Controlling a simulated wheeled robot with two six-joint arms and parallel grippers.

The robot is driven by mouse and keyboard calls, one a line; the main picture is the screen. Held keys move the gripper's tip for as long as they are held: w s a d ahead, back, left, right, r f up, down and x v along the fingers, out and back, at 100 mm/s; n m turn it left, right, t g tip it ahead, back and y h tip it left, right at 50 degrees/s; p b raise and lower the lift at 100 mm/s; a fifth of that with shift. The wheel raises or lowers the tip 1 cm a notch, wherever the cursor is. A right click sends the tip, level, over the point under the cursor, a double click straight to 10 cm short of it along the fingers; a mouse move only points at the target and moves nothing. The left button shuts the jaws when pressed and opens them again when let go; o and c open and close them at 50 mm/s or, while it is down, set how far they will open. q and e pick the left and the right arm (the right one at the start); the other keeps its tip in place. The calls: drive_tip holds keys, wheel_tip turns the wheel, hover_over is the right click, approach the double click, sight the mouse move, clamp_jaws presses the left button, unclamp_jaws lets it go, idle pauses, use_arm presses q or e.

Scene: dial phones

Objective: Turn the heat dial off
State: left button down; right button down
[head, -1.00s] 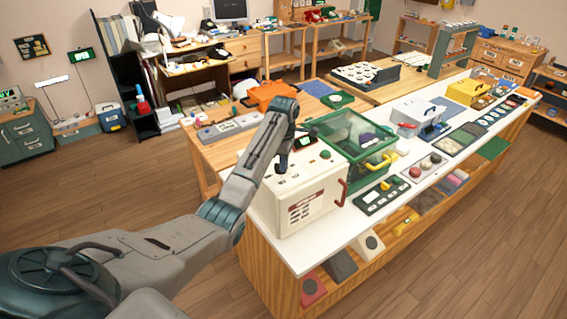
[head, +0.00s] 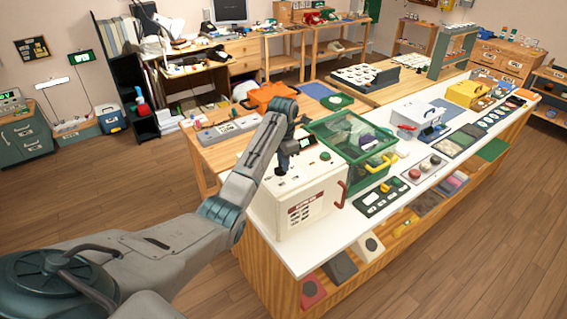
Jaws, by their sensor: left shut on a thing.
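A white box-shaped appliance (head: 313,203) with a red-brown side handle (head: 342,193) stands at the near end of the white-topped counter. A small dark display (head: 305,143) and a green round knob (head: 325,156) show on its top. My left gripper (head: 281,172) points down onto the left part of the appliance's top. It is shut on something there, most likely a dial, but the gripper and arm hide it. The dial's marking and setting cannot be read. My right gripper is not in view.
A green clear-sided case (head: 350,135) with a yellow handle stands right behind the appliance. A dark green panel with buttons (head: 381,197) lies to its right. An orange case (head: 268,94) sits on the wooden table behind my left arm.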

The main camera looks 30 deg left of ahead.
use_arm(q)
drive_tip(key=shift+w+a+r+n, duration=0.2)
drive_tip(key=shift+r+n, duration=0.1)
drive_tip(key=shift+r, duration=0.1)
drive_tip(key=c, duration=1.6)
unclamp_jaws()
drive_tip(key=shift+o, duration=0.8)
drive_tip(key=shift+s+d+f, duration=0.1)
drive_tip(key=shift+d+f, duration=0.05)
drive_tip(key=shift+f, duration=0.05)
